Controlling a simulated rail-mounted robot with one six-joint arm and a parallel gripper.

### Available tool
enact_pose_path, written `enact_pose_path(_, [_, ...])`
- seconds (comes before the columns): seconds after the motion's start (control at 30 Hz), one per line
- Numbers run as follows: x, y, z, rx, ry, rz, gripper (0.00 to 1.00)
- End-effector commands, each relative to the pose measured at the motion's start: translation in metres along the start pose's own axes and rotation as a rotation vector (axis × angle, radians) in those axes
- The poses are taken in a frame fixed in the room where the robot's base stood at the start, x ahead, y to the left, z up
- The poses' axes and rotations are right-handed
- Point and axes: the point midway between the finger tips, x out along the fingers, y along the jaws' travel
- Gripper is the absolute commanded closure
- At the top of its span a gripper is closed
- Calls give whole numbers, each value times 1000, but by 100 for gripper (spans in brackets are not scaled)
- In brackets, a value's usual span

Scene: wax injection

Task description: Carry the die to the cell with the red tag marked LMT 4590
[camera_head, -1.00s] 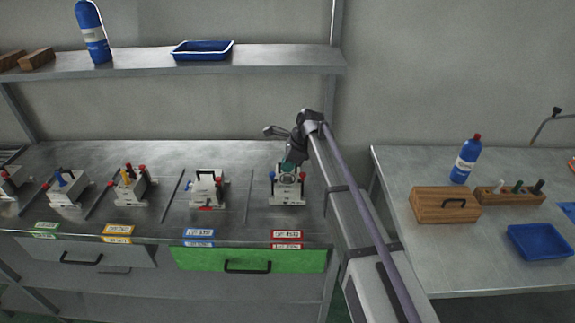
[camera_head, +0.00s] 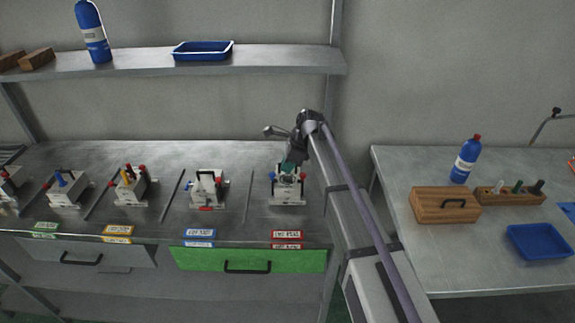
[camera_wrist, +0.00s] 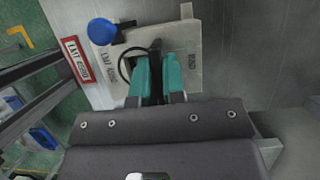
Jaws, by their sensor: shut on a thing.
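The die (camera_head: 288,196) is a pale block with a blue and a red knob. It is in the rightmost cell of the bench, behind a red tag (camera_head: 287,234). My gripper (camera_head: 289,167) is over it from above. In the wrist view, the teal fingers (camera_wrist: 155,75) are shut on the black handle of the die (camera_wrist: 186,48). A blue knob shows at its upper left. The red-edged tag (camera_wrist: 76,59) lies just left of the die; its print is too small to read surely. I cannot tell whether the die touches the bench.
Other dies, such as this one (camera_head: 207,188), stand in the cells to the left, parted by thin dividers. A green drawer (camera_head: 200,260) is below. A shelf (camera_head: 140,66) runs above. The right table holds a wooden box (camera_head: 445,205), a bottle (camera_head: 465,160) and a blue tray (camera_head: 538,242).

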Motion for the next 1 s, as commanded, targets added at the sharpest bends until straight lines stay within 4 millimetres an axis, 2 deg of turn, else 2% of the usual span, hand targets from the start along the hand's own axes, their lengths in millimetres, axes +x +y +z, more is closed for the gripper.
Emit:
enact_pose_path(0.47, [0,0,0,0,-1,0,100])
enact_pose_path(1.0, [10,0,-4,0,-1,0,100])
